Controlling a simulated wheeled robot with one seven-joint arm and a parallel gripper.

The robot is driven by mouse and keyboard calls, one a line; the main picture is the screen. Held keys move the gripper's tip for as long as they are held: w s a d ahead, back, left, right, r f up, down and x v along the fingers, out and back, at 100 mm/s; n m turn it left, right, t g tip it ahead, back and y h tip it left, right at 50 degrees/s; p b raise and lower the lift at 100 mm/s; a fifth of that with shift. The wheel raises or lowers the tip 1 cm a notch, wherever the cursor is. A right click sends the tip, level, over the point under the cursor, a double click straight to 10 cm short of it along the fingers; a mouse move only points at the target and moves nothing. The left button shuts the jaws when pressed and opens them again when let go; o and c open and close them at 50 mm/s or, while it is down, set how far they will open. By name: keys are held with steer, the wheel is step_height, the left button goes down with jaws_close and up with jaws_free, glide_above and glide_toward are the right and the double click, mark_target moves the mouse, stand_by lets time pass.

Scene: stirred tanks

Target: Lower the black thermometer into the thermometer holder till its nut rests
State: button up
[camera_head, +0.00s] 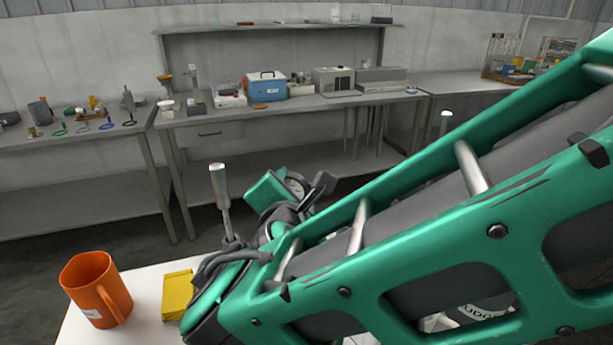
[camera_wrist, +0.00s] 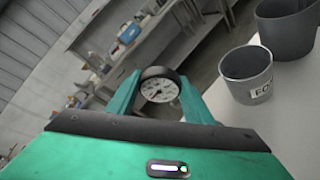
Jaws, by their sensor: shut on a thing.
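The black thermometer (camera_wrist: 159,85) shows in the wrist view as a round white dial in a black rim, between my two green fingers. My gripper (camera_wrist: 160,96) is shut on it. In the head view the thermometer's dial (camera_head: 295,187) shows between the fingers of my gripper (camera_head: 293,190), above the white table's far side. Its stem and nut are hidden in both views. I cannot make out the thermometer holder; my arm covers much of the table. Whether the thermometer touches anything below it cannot be seen.
An orange mug (camera_head: 95,290) and a yellow block (camera_head: 177,295) stand on the white table (camera_head: 140,285). An upright metal rod (camera_head: 220,187) rises left of my gripper. The wrist view shows a labelled grey cup (camera_wrist: 247,75) and a larger dark vessel (camera_wrist: 290,30) at right.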

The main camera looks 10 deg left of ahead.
steer(key=shift+f, duration=2.95)
steer(key=o, duration=1.2)
steer(key=shift+c, duration=0.2)
steer(key=v, duration=1)
steer(key=shift+s, duration=0.35)
